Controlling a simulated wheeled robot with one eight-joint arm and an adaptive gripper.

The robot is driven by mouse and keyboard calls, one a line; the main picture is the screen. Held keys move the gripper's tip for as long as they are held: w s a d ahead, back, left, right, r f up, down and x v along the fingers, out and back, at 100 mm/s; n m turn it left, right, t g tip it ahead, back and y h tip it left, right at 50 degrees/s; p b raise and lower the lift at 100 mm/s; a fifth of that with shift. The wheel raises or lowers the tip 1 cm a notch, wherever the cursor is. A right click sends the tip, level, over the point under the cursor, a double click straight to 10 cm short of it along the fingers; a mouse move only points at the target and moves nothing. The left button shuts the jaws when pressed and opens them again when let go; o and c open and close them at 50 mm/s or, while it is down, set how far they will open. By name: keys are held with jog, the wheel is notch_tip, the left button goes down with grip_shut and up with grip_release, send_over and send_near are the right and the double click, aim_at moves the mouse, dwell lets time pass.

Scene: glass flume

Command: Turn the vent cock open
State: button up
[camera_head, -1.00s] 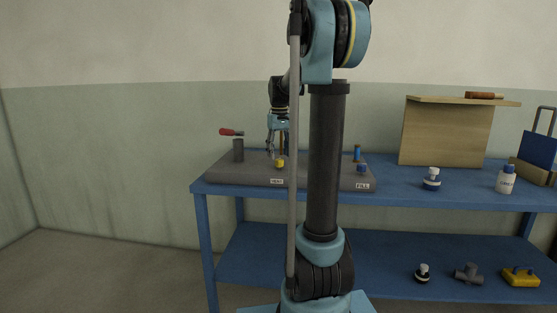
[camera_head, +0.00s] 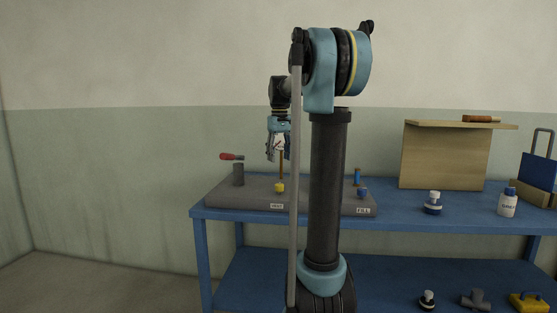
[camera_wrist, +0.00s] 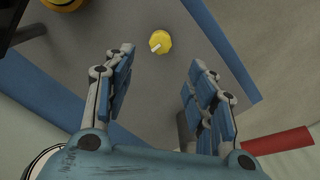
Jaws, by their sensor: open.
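The yellow knob (camera_head: 280,188) stands on the grey panel block, just above a small label (camera_head: 277,206) that seems to read VENT. In the wrist view the yellow knob (camera_wrist: 160,42) shows from above, with a pale pointer toward the lower left. My gripper (camera_head: 279,155) hangs above the block, clear of the knob. In the wrist view my gripper (camera_wrist: 160,68) is open and empty, its fingers spread wide either side of the knob's line.
A red-handled lever (camera_head: 232,157) on a dark post stands left of the knob. A brass-coloured stem (camera_head: 281,168) rises behind it. A blue knob (camera_head: 363,194) sits near the FILL label (camera_head: 363,211). Bottles and a wooden stand (camera_head: 443,155) occupy the blue bench's right.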

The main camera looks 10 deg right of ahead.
aim_at(279, 184)
notch_tip(279, 184, up, 5)
jog(key=m, duration=0.5)
jog(key=shift+m, duration=0.3)
notch_tip(279, 184, down, 17)
jog(key=shift+r, duration=0.1)
jog(key=shift+c, duration=0.6)
jog(key=c, duration=1)
